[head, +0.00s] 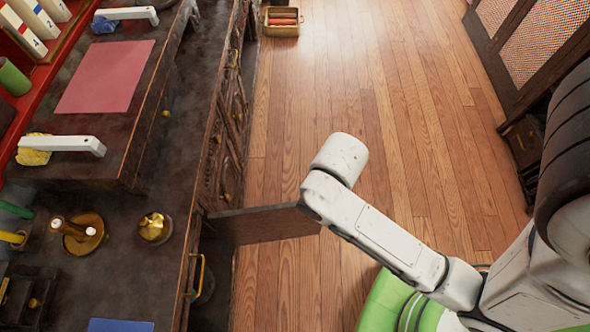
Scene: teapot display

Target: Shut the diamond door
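A dark wooden cabinet door (265,224) stands open, sticking out from the front of the left-hand cabinet over the wooden floor. Its right end meets my arm in the picture, and I cannot tell whether they touch. No diamond mark shows on the face I see. Other carved door fronts (229,125) on the cabinet look shut, but their patterns are too oblique to read. My white arm reaches in from the lower right to near the open door. My gripper does not show.
A dark counter (105,205) with brass pieces (155,227), white handles (62,144) and a pink sheet (105,77) runs along the left. A box with red items (283,21) sits on the floor at the back.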

